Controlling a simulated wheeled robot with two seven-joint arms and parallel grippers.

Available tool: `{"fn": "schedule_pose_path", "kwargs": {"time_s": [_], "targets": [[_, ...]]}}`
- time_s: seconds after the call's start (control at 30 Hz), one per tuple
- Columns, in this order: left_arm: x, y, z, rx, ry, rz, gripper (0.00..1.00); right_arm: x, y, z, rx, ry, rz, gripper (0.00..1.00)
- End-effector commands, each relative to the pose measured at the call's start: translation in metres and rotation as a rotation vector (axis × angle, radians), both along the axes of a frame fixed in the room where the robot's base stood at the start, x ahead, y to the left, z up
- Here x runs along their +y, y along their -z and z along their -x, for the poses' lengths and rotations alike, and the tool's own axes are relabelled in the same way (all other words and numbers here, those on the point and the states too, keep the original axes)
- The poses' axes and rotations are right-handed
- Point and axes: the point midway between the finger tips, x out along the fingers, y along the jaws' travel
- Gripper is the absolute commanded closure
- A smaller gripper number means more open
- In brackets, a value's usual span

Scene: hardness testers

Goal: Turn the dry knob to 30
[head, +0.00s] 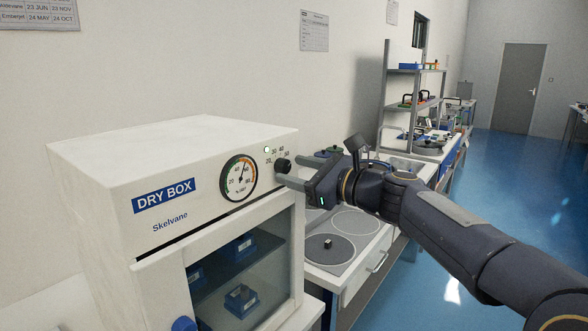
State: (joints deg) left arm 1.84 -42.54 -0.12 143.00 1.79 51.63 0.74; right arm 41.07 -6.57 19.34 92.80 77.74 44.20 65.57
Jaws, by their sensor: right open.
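The dry box (95,160) is a white cabinet labelled "DRY BOX" and "Skelvane", at the left in the head view. Its small black dry knob (283,166) sits at the upper right of the front panel, under printed numbers including 20, 30 and 40. I cannot read which mark the knob points to. My right gripper (291,170) comes in from the right, open, with its grey fingers at the knob, one higher and one lower. I cannot tell whether they touch it. My left gripper is out of view.
A round humidity gauge (239,178) is left of the knob, and a small light (267,150) is above it. The glass door (240,265) below shows blue trays inside. A bench (370,262) with round plates stands just right of the box. Blue floor (500,180) is open farther right.

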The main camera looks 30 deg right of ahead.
Motion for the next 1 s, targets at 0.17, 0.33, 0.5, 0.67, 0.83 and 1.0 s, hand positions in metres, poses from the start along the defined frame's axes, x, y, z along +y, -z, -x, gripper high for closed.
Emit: {"fn": "schedule_pose_path", "kwargs": {"time_s": [0.17, 0.33, 0.5, 0.67, 0.83, 1.0], "targets": [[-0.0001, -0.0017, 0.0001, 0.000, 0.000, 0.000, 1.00, 0.0049, -0.0005, -0.0103, -0.001, -0.001, 0.001, 0.50], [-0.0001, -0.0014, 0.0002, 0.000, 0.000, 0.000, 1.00, 0.0053, -0.0002, -0.0108, -0.001, -0.001, 0.002, 0.50], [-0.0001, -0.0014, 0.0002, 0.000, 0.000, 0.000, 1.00, 0.0053, -0.0002, -0.0107, -0.001, -0.001, 0.002, 0.63], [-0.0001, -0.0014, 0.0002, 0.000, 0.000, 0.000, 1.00, 0.0051, -0.0002, -0.0105, 0.000, -0.001, 0.002, 0.84], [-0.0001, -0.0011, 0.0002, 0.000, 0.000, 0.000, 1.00, 0.0051, 0.0000, -0.0105, -0.001, -0.001, 0.004, 0.94], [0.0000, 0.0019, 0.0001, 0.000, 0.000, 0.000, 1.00, 0.0050, 0.0010, -0.0105, -0.010, -0.001, 0.025, 0.94]]}}
